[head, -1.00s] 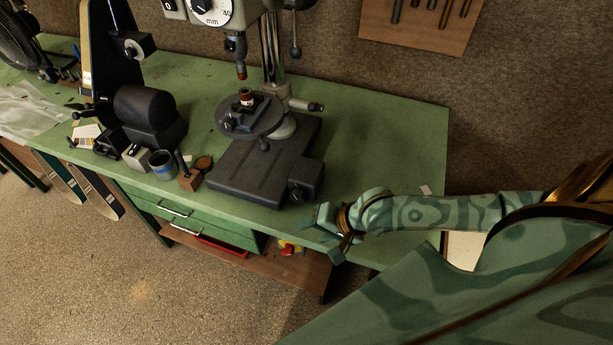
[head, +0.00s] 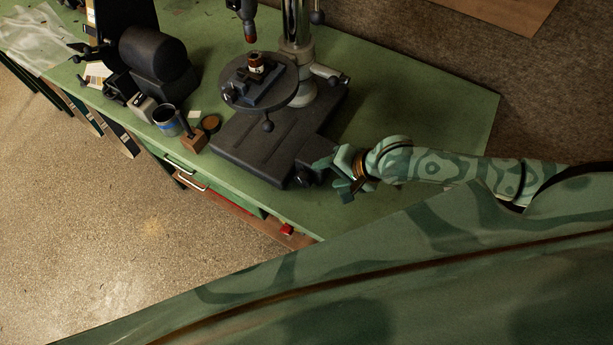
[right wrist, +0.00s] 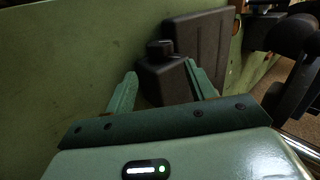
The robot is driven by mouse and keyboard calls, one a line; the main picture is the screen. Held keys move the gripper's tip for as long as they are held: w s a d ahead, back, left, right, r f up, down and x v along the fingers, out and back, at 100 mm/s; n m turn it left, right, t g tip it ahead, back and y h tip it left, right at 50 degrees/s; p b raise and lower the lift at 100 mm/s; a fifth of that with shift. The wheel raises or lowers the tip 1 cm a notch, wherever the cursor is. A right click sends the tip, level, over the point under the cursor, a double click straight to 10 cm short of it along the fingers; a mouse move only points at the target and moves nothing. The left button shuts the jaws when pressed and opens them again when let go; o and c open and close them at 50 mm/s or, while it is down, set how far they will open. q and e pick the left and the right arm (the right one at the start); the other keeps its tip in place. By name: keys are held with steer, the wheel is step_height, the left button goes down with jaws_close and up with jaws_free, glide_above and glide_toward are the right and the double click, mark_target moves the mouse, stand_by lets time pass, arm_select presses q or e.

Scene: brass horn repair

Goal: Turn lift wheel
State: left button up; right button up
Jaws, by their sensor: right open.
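The drill press stands on the green bench with its dark base (head: 245,145) near the front edge. A small dark wheel (head: 304,180) sits on the block at the base's right front corner; it appears to be the lift wheel. In the right wrist view the wheel (right wrist: 160,48) stands on its block (right wrist: 163,77), just beyond the fingertips. My right gripper (head: 332,179) is open and empty, close to the wheel's right; its fingers (right wrist: 160,75) point towards the block in the right wrist view. I cannot tell whether they touch it. My left gripper is out of view.
The round press table (head: 285,95) holds a small vise with a red-brown piece (head: 256,63). A side handle (head: 332,75) sticks out at the column. The bench's right part (head: 430,120) is clear.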

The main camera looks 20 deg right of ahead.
mark_target(309, 178)
steer(key=b+x, duration=0.2)
steer(key=x, duration=0.9)
steer(key=shift+w+d+f+b, duration=0.1)
steer(key=shift+d+b, duration=0.05)
steer(key=shift+b, duration=0.2)
steer(key=c, duration=0.7)
